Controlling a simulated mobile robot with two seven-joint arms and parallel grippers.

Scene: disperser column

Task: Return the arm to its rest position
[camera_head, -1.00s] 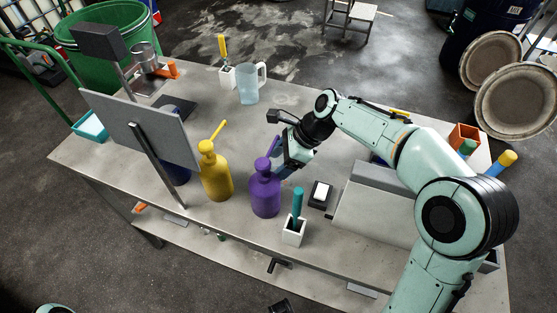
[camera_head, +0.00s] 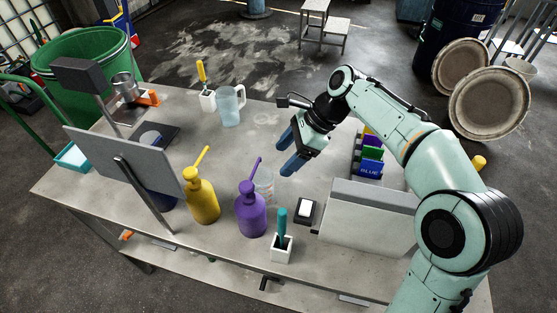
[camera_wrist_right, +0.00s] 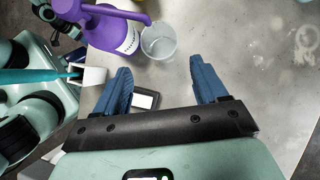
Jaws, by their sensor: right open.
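My right arm reaches in from the right in the head view. Its gripper (camera_head: 291,150) is above the table (camera_head: 330,170), to the right of and behind the purple pump bottle (camera_head: 251,212). The blue fingers are apart with nothing between them; they also show spread in the right wrist view (camera_wrist_right: 160,85). A clear cup (camera_head: 265,185) stands beside the purple bottle, partly hidden by it. In the wrist view the cup (camera_wrist_right: 158,42) looks empty and sits under the bottle's spout.
A yellow pump bottle (camera_head: 202,198), a white holder with a teal-handled tool (camera_head: 282,249), a small black scale-like pad (camera_head: 305,209) and a grey box (camera_head: 365,222) stand near the front. A frosted jug (camera_head: 229,108) stands at the back. A grey panel (camera_head: 120,163) rises at left.

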